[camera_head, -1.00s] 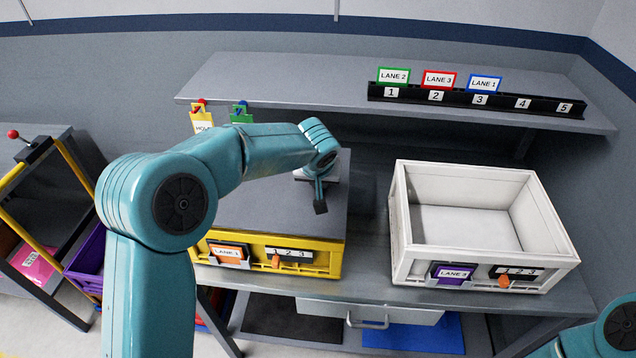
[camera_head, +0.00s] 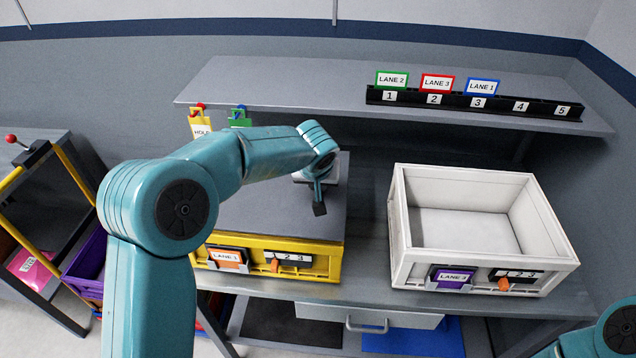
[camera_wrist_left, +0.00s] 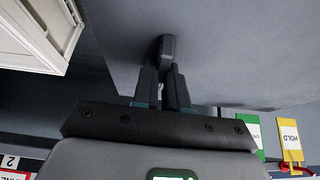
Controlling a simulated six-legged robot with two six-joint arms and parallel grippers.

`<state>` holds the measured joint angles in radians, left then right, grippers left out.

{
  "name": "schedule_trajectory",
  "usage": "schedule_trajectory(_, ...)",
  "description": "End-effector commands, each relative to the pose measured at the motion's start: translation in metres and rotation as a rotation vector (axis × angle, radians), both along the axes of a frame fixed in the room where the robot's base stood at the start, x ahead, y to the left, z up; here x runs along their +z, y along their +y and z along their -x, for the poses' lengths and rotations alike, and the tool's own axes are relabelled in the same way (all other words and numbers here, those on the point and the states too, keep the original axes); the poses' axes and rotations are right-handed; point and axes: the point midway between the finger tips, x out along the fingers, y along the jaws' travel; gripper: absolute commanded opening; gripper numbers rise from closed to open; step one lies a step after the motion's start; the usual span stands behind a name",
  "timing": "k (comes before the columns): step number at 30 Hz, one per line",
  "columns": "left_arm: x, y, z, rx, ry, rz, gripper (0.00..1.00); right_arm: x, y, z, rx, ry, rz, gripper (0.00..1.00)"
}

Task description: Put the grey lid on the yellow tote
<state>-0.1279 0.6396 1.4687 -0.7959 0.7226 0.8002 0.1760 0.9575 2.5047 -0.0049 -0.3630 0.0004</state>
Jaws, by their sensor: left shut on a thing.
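The grey lid (camera_head: 270,210) lies flat over the top of the yellow tote (camera_head: 325,262). Its front edge runs along the tote's front rim; I cannot tell whether it is fully seated, and my arm hides part of its far side. My left gripper (camera_head: 319,206) is over the right part of the lid. In the left wrist view, its dark fingers (camera_wrist_left: 163,80) are shut on the lid's dark handle (camera_wrist_left: 167,47), with the grey lid surface (camera_wrist_left: 225,50) around it. My right gripper is out of view; only part of that arm shows at lower right.
An open, empty white tote (camera_head: 480,275) stands to the right on the bench, with a gap between it and the yellow tote. A shelf (camera_head: 290,85) with lane cards runs above the back. Yellow and green tags (camera_head: 201,125) hang from its front edge at left.

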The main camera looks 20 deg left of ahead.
Motion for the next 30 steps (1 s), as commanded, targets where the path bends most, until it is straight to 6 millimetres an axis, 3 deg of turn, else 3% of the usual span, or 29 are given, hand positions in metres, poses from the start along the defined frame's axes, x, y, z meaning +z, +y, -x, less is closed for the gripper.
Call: schedule_trajectory(30, 0.0018, 0.0005, -0.0003, -0.002, -0.003, -0.002, 0.00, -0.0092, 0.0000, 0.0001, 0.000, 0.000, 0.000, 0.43)
